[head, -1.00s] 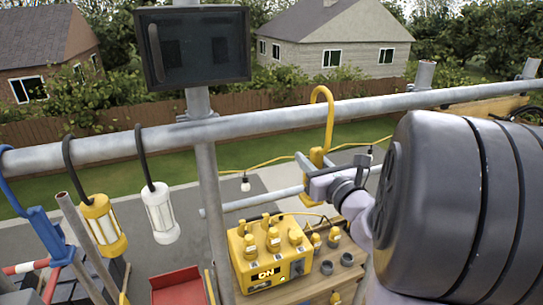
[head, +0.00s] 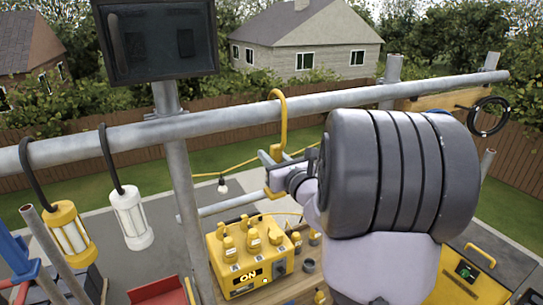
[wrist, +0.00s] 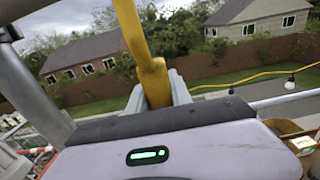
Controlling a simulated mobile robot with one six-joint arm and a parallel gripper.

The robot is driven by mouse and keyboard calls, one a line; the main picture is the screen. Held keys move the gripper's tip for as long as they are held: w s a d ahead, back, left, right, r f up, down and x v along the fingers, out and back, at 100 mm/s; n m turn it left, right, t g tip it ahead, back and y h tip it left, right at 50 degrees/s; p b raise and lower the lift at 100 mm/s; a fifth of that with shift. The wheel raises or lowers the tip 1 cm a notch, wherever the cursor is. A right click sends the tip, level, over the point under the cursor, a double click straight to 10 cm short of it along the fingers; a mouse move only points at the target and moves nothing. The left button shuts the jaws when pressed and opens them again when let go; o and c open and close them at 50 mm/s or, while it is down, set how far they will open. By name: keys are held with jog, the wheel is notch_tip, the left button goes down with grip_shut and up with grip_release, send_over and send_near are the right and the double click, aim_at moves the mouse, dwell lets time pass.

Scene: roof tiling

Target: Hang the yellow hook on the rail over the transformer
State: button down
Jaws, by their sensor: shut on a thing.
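The yellow hook (head: 284,128) is upright in my gripper (head: 277,172), its curved top arching over the grey rail (head: 230,129) in the head view. The hook's tip goes behind the rail; whether it touches the rail is unclear. My gripper is shut on the hook's lower part, below the rail. In the wrist view the hook's yellow stem (wrist: 152,78) rises between the fingers (wrist: 157,95) and its top is out of frame.
A yellow lamp (head: 69,235) and a white lamp (head: 131,218) hang from the rail on the left by dark hooks.

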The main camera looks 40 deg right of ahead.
jog(key=shift+f, duration=0.4)
jog(key=c, duration=1.1)
grip_release()
